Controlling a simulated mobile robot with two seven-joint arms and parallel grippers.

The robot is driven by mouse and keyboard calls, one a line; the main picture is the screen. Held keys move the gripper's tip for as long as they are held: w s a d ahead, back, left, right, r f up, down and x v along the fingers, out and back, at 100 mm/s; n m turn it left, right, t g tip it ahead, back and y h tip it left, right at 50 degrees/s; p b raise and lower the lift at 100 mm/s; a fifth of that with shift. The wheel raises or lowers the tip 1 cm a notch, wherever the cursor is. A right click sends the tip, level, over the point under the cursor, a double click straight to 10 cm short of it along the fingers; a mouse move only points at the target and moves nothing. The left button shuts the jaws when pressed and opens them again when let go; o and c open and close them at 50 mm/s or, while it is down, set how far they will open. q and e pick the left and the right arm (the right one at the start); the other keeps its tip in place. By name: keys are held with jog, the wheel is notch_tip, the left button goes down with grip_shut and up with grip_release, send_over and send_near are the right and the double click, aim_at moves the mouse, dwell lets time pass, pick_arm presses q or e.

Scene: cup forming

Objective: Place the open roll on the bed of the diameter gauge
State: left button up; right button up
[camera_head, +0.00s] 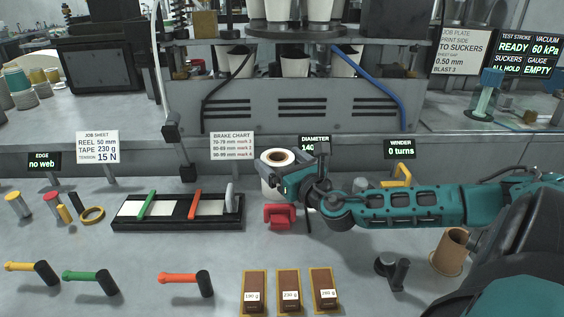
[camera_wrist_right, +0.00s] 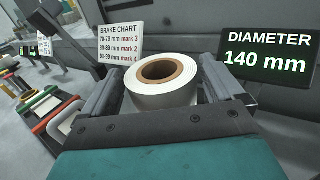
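The open roll (camera_head: 270,166) is a white roll with a brown core, upright with its hollow end up. It also shows in the right wrist view (camera_wrist_right: 165,99). My right gripper (camera_head: 282,181) has one finger on each side of the roll and looks shut on it. Whether the roll's underside touches anything is hidden. The diameter gauge's display (camera_head: 314,139) stands just behind and right of the roll; in the right wrist view it (camera_wrist_right: 265,55) reads 140 mm. The gauge bed cannot be made out clearly around the roll and gripper. My left gripper is not in view.
A red block (camera_head: 280,216) sits just below the roll in the head view. A black rack (camera_head: 178,221) with green and red bars lies to the left. Brown labelled blocks (camera_head: 289,290) stand in front, colored-handled tools at front left. A brown tube (camera_head: 450,250) is at right.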

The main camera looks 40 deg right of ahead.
jog(key=shift+r, duration=0.2)
jog(key=shift+s+a+p, duration=0.2)
jog(key=shift+s+p, duration=0.05)
jog(key=shift+s, duration=1)
jog(key=shift+s+a+p, duration=0.2)
jog(key=shift+s+p, duration=0.05)
jog(key=shift+s, duration=0.95)
jog(key=shift+s+a+p, duration=0.2)
jog(key=shift+s+p, duration=0.05)
jog(key=shift+s, duration=1)
jog(key=shift+a, duration=0.1)
